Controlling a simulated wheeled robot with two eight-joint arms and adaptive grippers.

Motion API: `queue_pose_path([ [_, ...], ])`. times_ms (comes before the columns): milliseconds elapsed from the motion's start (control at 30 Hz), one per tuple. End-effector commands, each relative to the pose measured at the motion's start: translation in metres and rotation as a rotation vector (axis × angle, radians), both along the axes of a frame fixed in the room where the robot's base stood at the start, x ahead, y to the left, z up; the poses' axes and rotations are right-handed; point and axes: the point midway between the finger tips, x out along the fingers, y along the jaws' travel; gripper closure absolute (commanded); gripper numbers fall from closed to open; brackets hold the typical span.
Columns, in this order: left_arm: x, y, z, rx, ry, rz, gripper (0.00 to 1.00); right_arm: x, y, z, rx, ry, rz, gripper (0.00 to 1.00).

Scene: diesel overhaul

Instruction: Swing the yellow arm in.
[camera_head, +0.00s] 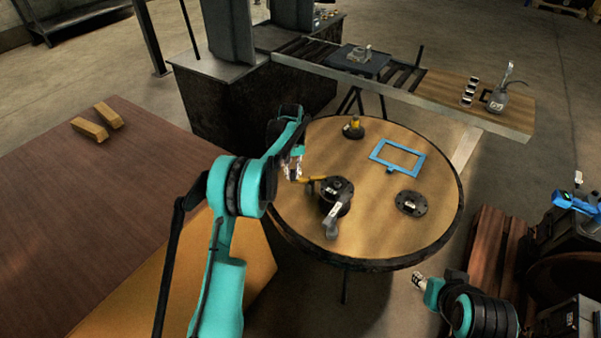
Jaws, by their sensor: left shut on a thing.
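A dark round fixture (337,190) stands on the round wooden table (425,225). A short yellow arm (312,179) sticks out from its left side, and a grey lever (331,222) reaches from it toward the table's front. My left gripper (293,174) is at the outer end of the yellow arm, shut on it; the fingertips partly hide that end. My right gripper (419,281) is low at the right, off the table's front edge and away from the fixture. It is too small to tell whether its fingers are apart.
The round table also holds a blue frame (411,147), a dark flanged disc (411,202) and a small yellow-topped part (353,128). A roller conveyor bench (425,92) stands behind. A brown table (90,200) with two wooden blocks (97,122) is at left.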

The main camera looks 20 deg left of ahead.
Motion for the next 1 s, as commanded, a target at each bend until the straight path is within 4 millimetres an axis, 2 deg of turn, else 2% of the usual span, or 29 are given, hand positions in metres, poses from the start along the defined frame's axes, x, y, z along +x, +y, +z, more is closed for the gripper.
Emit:
queue_pose_path([
  [167, 0.008, 0.007, 0.001, 0.0, 0.001, -0.155, 1.0, 0.0, 0.0, 0.01, 0.0, 0.0, 0.0, 0.6],
  [600, 0.031, 0.007, 0.001, 0.0, 0.0, -0.503, 1.0, 0.0, 0.0, 0.023, 0.0, 0.0, 0.0, 0.6],
  [1000, 0.039, 0.005, 0.0, 0.0, 0.0, -0.64, 1.0, 0.0, 0.0, 0.027, 0.0, 0.0, 0.0, 0.6],
])
